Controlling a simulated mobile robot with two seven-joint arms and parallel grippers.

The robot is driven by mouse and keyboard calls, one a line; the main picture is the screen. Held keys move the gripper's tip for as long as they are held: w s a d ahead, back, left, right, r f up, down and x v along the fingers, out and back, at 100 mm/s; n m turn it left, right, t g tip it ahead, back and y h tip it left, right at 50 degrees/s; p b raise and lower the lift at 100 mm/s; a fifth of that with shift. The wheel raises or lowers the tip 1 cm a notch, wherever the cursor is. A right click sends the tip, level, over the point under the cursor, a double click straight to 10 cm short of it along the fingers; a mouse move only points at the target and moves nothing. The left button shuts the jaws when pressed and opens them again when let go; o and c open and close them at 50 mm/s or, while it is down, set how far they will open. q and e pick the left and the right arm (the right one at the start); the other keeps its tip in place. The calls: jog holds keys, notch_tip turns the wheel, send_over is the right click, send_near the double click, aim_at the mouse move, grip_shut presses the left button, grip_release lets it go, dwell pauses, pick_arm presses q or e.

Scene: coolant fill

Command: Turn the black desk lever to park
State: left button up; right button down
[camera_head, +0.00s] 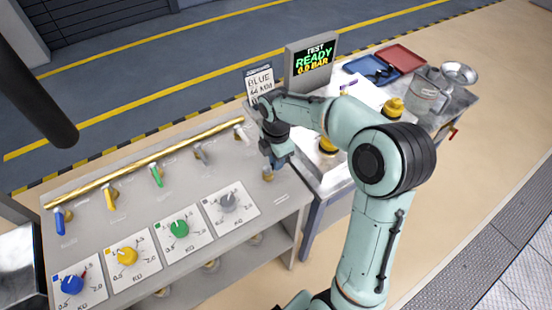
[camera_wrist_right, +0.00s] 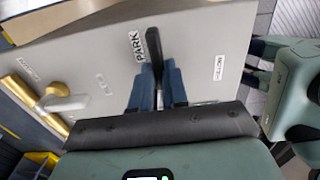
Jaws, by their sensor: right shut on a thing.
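The black desk lever (camera_wrist_right: 153,44) shows in the right wrist view, its free end sticking out beyond my fingers beside the PARK label (camera_wrist_right: 137,46). My right gripper (camera_wrist_right: 157,84) is shut on the lever, with one blue finger on each side of it. In the head view my right gripper (camera_head: 277,158) is low over the right end of the grey desk (camera_head: 150,205). There the gripper and arm hide the lever. The lever's base is hidden in the wrist view. My left gripper is not in view.
Blue, yellow, green and grey knobs line the desk front, with coloured valve levers (camera_head: 156,175) and a brass pipe (camera_head: 150,160) behind. A display (camera_head: 312,62) reads TEST READY 0.5 BAR. Blue and red trays (camera_head: 402,58) and a clear jug (camera_head: 428,92) stand on the right-hand table.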

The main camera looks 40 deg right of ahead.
jog(key=c, duration=1.1)
grip_release()
jog(key=shift+c, duration=0.2)
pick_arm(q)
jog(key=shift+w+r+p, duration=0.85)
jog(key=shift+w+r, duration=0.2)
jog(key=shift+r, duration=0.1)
pick_arm(e)
notch_tip(320, 180, up, 14)
jog(key=shift+f, duration=0.25)
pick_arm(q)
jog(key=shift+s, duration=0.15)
